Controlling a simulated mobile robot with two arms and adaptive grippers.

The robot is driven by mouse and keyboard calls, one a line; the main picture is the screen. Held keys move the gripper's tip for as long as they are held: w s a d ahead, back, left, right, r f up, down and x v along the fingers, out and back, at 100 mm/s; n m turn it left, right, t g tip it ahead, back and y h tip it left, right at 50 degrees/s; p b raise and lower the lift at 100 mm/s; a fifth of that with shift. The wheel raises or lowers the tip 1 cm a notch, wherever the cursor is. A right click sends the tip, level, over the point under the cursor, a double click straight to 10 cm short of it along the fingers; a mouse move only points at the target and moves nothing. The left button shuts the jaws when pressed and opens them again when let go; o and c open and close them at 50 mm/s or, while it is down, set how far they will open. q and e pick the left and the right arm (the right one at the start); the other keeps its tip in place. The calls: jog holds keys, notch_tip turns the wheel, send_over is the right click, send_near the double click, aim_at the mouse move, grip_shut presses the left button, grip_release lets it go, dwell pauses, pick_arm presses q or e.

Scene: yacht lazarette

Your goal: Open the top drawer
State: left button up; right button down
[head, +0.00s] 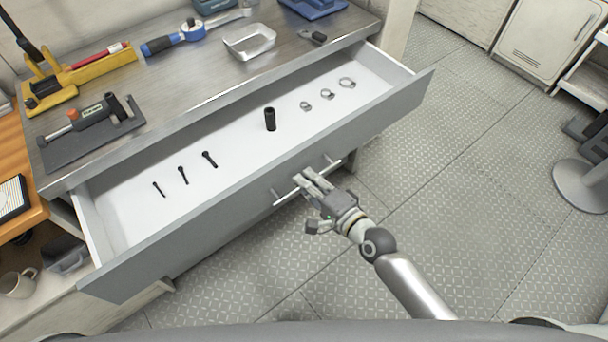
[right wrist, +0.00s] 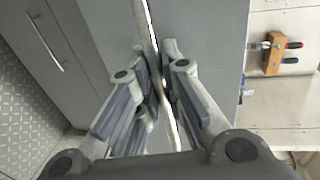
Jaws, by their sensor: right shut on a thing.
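The top drawer (head: 130,258) is pulled well out from the metal workbench (head: 215,70), and its white inside shows. Its bar handle (head: 290,194) runs along the middle of the grey front. My right gripper (head: 308,180) is at this handle with its fingers shut on it. In the right wrist view the fingers (right wrist: 160,85) close around the handle bar (right wrist: 152,30) in front of the grey drawer front. In the drawer lie several black bolts (head: 183,175), a black socket (head: 270,119) and metal clamps (head: 327,94). My left gripper is not in view.
A mug (head: 18,284) sits at lower left. The patterned floor (head: 470,190) to the right is clear up to a round-based stand (head: 580,187).

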jog(key=shift+s+d, duration=0.35)
jog(key=shift+s, duration=0.2)
jog(key=c, duration=1.5)
grip_release()
jog(key=v, duration=1.2)
jog(key=shift+w, duration=0.1)
